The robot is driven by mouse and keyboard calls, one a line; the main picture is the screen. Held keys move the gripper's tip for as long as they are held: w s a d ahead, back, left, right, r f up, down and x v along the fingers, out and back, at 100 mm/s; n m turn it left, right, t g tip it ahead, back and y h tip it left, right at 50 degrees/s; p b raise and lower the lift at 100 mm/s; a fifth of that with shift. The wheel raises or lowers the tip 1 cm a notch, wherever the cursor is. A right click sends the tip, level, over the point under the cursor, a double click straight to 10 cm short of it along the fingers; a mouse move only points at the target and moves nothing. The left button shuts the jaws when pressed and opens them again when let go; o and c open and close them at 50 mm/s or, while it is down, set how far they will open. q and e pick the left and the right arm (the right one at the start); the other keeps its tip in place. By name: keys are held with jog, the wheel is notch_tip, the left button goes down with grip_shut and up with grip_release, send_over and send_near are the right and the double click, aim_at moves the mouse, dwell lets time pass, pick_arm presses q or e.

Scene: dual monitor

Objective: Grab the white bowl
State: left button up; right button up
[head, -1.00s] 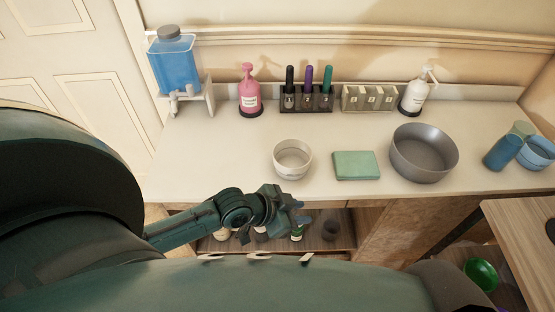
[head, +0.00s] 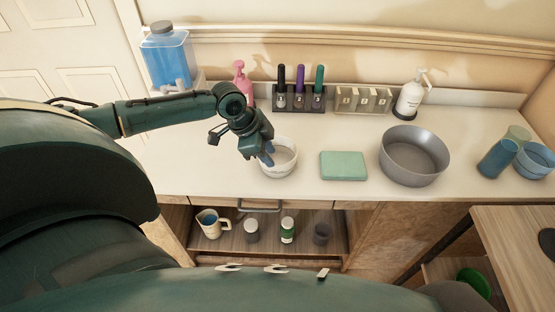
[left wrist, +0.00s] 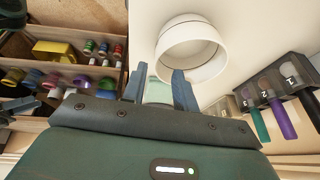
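The white bowl (head: 284,165) stands upright on the pale counter, left of a green folded cloth-like block. It also shows in the left wrist view (left wrist: 205,68), close ahead of the fingers. My left gripper (head: 266,157) is at the bowl's left rim, covering part of it. In the left wrist view the gripper (left wrist: 158,88) has its two blue-grey fingers apart with a gap between them. The right finger overlaps the near bowl rim; I cannot tell whether it touches. My right gripper is not in view.
The green block (head: 344,166) and a large grey basin (head: 414,157) lie to the right. Behind stand a pink pump bottle (head: 240,80), a rack of markers (head: 299,98) and a white dispenser (head: 410,95). A shelf below holds several small containers. The front counter strip is clear.

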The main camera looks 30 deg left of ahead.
aim_at(276, 167)
pick_arm(q)
jog(key=x, duration=0.6)
jog(key=shift+s+f, duration=0.1)
jog(key=shift+f, duration=0.2)
grip_shut()
